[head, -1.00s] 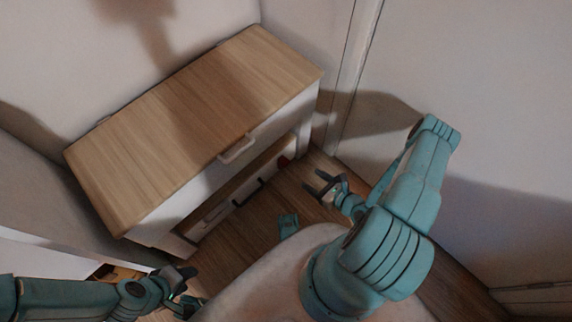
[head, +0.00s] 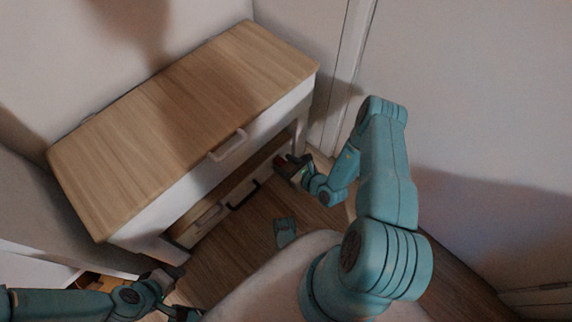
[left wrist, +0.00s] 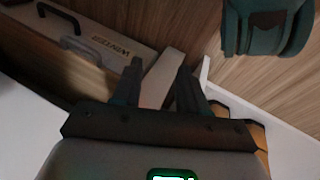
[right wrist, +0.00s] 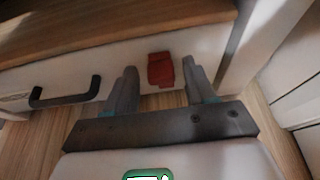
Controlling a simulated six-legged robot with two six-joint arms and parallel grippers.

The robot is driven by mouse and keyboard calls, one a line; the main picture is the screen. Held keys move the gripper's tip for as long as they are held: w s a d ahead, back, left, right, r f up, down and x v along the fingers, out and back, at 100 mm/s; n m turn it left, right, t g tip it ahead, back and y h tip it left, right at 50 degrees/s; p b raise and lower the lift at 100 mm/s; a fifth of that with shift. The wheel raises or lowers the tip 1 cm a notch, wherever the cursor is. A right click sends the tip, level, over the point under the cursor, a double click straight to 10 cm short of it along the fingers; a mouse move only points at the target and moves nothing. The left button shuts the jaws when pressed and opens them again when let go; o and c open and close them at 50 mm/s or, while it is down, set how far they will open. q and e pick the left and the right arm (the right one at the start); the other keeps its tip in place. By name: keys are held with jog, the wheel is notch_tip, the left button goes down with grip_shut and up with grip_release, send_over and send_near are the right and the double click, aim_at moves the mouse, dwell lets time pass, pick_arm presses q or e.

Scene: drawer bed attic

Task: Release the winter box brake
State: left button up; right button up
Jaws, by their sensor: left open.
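The winter box (head: 212,218) is low and pale, on the floor under the wood-topped desk. Its lettered label (left wrist: 110,48) shows in the left wrist view, and its dark handle (right wrist: 65,95) in the right wrist view. A red brake piece (right wrist: 160,70) is on the box front, right of the handle. My right gripper (right wrist: 159,68) is open, its fingertips on either side of the red piece in that view; I cannot tell if they touch it. In the head view, the right gripper (head: 286,168) hides most of the brake. My left gripper (head: 176,288) is open and empty, low at left.
The desk (head: 185,115) has a pale handle (head: 228,145) on its front, above the box. A desk leg stands close right of my right gripper. Wooden floor (head: 240,240) is open before the box.

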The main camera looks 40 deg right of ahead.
grip_shut()
pick_arm(q)
jog(key=shift+f, duration=0.15)
pick_arm(e)
jog(key=shift+s+f, duration=0.15)
pick_arm(q)
jog(key=shift+w+a+f+b, duration=0.1)
jog(key=shift+w+f+b, duration=0.55)
jog(key=shift+b, duration=0.2)
pick_arm(e)
jog(key=shift+s+d+f+t+y, duration=0.1)
jog(key=shift+s+f+t, duration=0.55)
jog(key=shift+t, duration=0.55)
jog(key=shift+s+a+f+t+y, duration=0.1)
jog(key=shift+s+f+t, duration=0.5)
jog(key=shift+t, duration=0.6)
jog(key=shift+s+d+f+t+y, duration=0.1)
jog(key=shift+s+f+t, duration=0.5)
jog(key=shift+t, duration=0.6)
jog(key=shift+f, duration=0.1)
jog(key=shift+w, duration=0.1)
